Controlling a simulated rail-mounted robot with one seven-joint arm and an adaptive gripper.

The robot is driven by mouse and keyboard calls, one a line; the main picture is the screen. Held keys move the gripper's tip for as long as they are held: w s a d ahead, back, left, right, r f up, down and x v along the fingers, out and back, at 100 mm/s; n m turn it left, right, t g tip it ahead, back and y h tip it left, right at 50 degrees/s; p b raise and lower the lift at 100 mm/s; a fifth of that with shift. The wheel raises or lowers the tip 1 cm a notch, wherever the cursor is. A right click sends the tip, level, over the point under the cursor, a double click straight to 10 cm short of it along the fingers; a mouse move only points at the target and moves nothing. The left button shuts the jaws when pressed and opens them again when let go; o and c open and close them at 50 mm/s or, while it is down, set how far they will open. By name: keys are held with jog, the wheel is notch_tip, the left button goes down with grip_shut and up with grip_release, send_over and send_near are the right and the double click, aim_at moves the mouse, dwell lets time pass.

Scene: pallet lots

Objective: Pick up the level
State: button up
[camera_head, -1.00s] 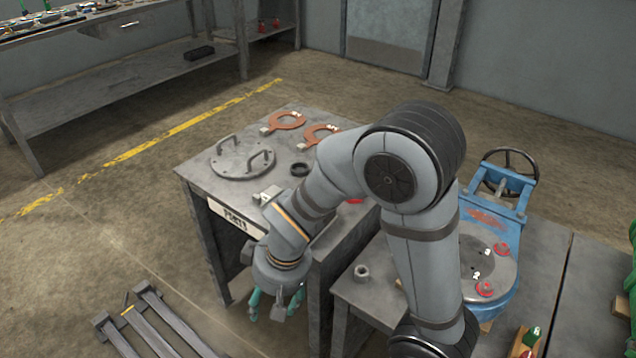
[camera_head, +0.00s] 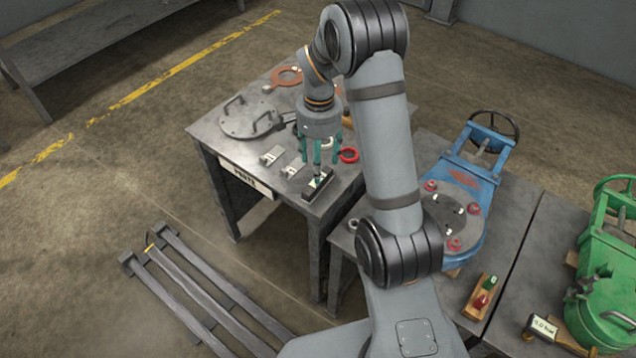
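A small dark block (camera_head: 314,188) with a pale window on top lies near the front edge of the grey parts table (camera_head: 219,139); it looks like the level, but it is too small to be sure. My gripper (camera_head: 320,162) points straight down just above this block. Its teal fingers are spread apart and nothing shows between them. A thin dark part below the fingers meets the block's top in the picture; I cannot tell whether they touch.
A round handled plate (camera_head: 240,122), a copper ring (camera_head: 288,76), a red ring (camera_head: 348,155) and small pale-tagged pieces (camera_head: 291,169) share the table. A blue valve body (camera_head: 476,176) stands to the right, a green one (camera_head: 610,300) farther right. Metal rails (camera_head: 200,290) lie on the floor.

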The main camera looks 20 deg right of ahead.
notch_tip(320, 180, down, 2)
jog(key=shift+f, duration=0.2)
jog(key=f, duration=0.5)
jog(key=shift+s+d+f, duration=0.1)
jog(key=shift+s+f, duration=0.1)
jog(key=shift+f, duration=0.1)
jog(key=c, duration=1.4)
